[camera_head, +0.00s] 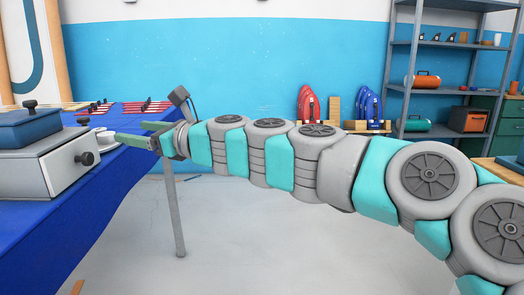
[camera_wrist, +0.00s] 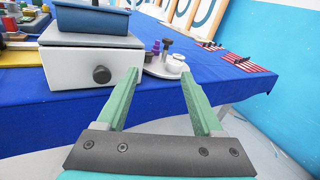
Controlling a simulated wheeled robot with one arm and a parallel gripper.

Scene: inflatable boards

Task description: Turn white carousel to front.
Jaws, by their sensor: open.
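The white carousel (camera_wrist: 158,70) is a low round tray near the table's edge in the wrist view. A white knobbed piece (camera_wrist: 175,62) stands on its near right side, with a grey-capped piece (camera_wrist: 166,46) and a purple piece (camera_wrist: 155,47) behind. In the head view only a small part of the carousel (camera_head: 103,139) shows beside the grey drawer box. My gripper (camera_wrist: 160,76) is open, its two green fingers apart and pointing at the carousel, with nothing between them. In the head view my gripper (camera_head: 133,131) reaches in from the right. I cannot tell whether a fingertip touches the carousel.
A grey drawer box (camera_wrist: 88,66) with a black knob and a blue case (camera_wrist: 92,18) on top stands close left of my gripper. Striped red pieces (camera_wrist: 248,64) lie to the right on the blue-covered table (camera_wrist: 40,112). A grey post (camera_head: 174,210) stands below my gripper.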

